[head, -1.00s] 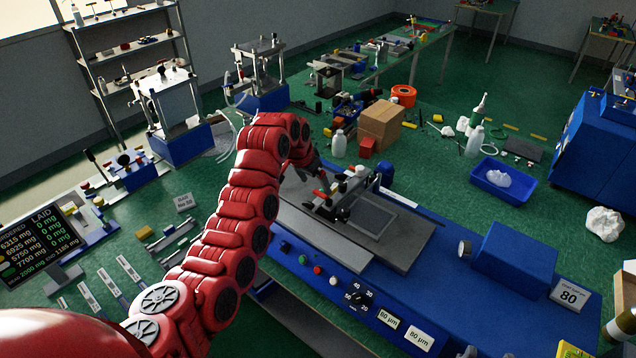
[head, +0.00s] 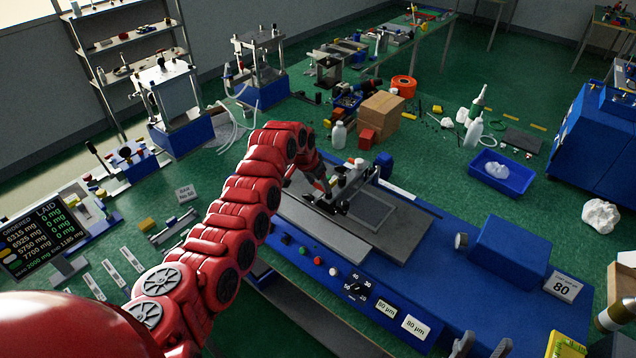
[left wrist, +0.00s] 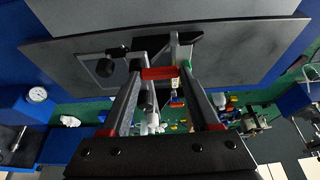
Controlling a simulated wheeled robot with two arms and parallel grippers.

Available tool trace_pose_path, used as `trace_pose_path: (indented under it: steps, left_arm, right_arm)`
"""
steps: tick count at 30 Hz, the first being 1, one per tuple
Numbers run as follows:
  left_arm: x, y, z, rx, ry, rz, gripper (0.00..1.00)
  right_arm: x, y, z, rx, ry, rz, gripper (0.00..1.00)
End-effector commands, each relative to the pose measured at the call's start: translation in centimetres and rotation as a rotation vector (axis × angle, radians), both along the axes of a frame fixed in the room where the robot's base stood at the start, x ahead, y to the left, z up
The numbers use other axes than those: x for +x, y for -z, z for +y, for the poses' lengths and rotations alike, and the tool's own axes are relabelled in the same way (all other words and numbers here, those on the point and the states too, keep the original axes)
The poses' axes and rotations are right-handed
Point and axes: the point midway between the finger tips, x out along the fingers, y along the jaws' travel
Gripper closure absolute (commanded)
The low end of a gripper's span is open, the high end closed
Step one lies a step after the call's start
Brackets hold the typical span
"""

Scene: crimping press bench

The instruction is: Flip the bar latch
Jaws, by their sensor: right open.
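A black and silver bar mechanism (head: 354,180) stands across the plate of the blue coating machine (head: 450,268). My left gripper (head: 327,192) reaches down to its near left end. In the left wrist view my left gripper (left wrist: 162,68) has its two grey fingers apart, over the mechanism. A short red piece (left wrist: 160,73) spans the gap between the fingers near their tips; I cannot tell whether they grip it. Which part is the latch is unclear. My right gripper (head: 486,342) is open and empty at the bottom edge.
The plate holds a grey rectangular frame (head: 374,211). A blue box (head: 508,253) and a gauge (head: 461,241) are on the machine's right part. A cardboard box (head: 381,116) and a white bottle (head: 339,135) stand behind it.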

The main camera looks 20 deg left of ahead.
Motion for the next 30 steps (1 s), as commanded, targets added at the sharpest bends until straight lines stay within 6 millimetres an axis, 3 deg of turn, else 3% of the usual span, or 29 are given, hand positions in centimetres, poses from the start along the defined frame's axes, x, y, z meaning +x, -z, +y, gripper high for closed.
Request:
trace_pose_path:
  steps: [1, 8, 20, 30]
  left_arm:
    - [0.0, 0.0, 0.0, 0.000, 0.000, 0.000, 0.53]
    - [0.0, 0.0, 0.0, 0.000, 0.000, 0.001, 0.93]
    - [-0.2, 0.3, -0.1, -0.002, -0.061, -0.003, 0.93]
    - [-0.9, 1.0, -0.4, -0.001, -0.276, -0.002, 0.93]
  right_arm:
    - [0.0, 0.0, 0.0, 0.000, 0.000, 0.000, 0.50]
    - [0.0, 0.0, 0.0, 0.000, 0.000, 0.000, 0.50]
    - [0.0, 1.6, 0.0, 0.000, 0.000, 0.000, 0.50]
    - [0.0, 6.5, 0.0, 0.000, 0.000, 0.000, 0.50]
